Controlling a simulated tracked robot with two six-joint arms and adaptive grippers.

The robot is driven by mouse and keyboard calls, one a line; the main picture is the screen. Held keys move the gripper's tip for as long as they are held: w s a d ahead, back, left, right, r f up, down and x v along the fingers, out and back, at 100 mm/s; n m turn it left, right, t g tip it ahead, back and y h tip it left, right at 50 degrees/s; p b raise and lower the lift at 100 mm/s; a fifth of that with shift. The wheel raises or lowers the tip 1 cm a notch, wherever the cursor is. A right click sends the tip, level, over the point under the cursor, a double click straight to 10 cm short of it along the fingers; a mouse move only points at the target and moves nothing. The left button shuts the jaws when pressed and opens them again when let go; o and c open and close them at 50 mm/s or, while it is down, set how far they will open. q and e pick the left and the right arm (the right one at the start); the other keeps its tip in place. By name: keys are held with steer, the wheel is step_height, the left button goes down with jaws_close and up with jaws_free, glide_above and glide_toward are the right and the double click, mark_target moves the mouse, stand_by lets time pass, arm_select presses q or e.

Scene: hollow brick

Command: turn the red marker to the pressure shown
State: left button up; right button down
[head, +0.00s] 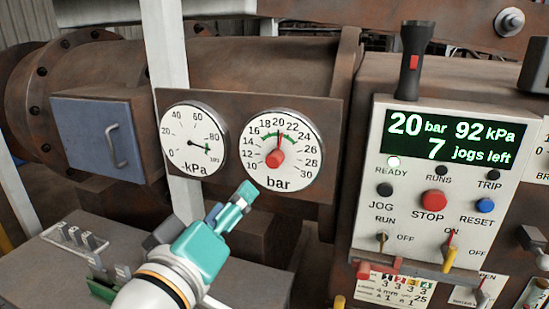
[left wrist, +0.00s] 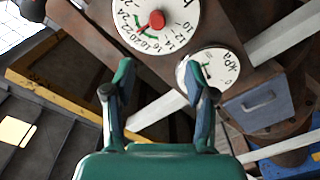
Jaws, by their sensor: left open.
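The white bar dial (head: 296,172) has a red knob (head: 275,158) at its centre, with a thin red pointer reaching up to about 20. A green arc lies near the top of the scale. The display (head: 455,138) reads 20 bar, 92 kPa and 7 jogs left. My left gripper (head: 240,195) is open, below and left of the bar dial, apart from the knob. In the left wrist view its two fingers (left wrist: 160,70) are spread with nothing between them; the bar dial (left wrist: 178,38) and red knob (left wrist: 157,20) lie beyond. My right gripper is not in view.
A kPa dial (head: 180,125) sits left of the bar dial on the same rusty plate (head: 235,115). A blue box (head: 88,135) with a handle is farther left. The control panel (head: 410,195) with buttons and switches stands right. A white post (head: 165,45) rises behind.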

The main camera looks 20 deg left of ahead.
mark_target(272, 163)
arm_select(q)
steer(key=w, duration=1)
steer(key=w+d, duration=0.1)
steer(key=w, duration=0.5)
steer(key=shift+f+b, duration=0.1)
steer(key=shift+b, duration=0.25)
